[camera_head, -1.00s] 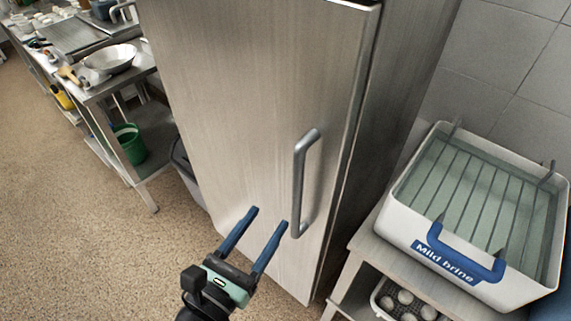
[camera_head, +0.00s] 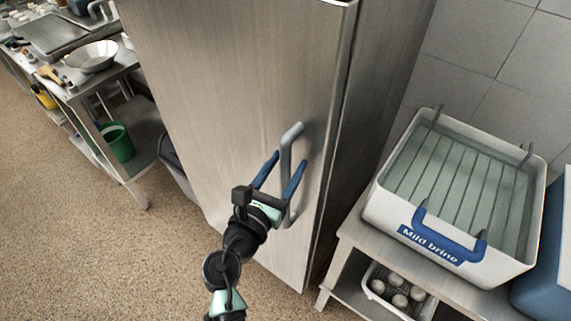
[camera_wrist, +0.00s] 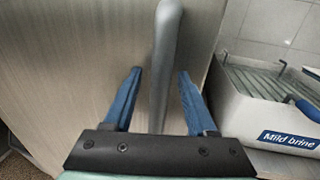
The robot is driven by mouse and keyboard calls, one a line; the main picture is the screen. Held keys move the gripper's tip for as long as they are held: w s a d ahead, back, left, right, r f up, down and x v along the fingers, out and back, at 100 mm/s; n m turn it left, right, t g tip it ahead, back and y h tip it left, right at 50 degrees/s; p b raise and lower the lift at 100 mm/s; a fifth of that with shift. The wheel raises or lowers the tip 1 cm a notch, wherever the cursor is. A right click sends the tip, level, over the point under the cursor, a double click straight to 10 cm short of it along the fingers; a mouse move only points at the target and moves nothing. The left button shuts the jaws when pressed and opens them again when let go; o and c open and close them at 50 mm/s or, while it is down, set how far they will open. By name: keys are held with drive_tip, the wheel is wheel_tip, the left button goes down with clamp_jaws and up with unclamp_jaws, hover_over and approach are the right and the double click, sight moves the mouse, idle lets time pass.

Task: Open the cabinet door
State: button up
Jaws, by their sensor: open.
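The cabinet door (camera_head: 215,90) is a tall brushed-steel panel, and it looks shut. Its vertical grey bar handle (camera_head: 287,150) is on the right side of the door. My gripper (camera_head: 286,164) is at the handle with its two blue fingers apart. In the wrist view the handle (camera_wrist: 165,65) stands between the open fingers (camera_wrist: 160,82), with a gap visible on each side. The handle's lower end is partly hidden behind my gripper in the head view.
A white bin labelled "Mild brine" (camera_head: 375,212) stands on a steel table (camera_head: 352,232) right of the cabinet. A basket of pale round items (camera_head: 397,290) is on its lower shelf. A worktable with a pan (camera_head: 92,57) and green bucket (camera_head: 118,141) is left. Floor (camera_head: 90,240) is clear.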

clamp_jaws()
idle(1.4)
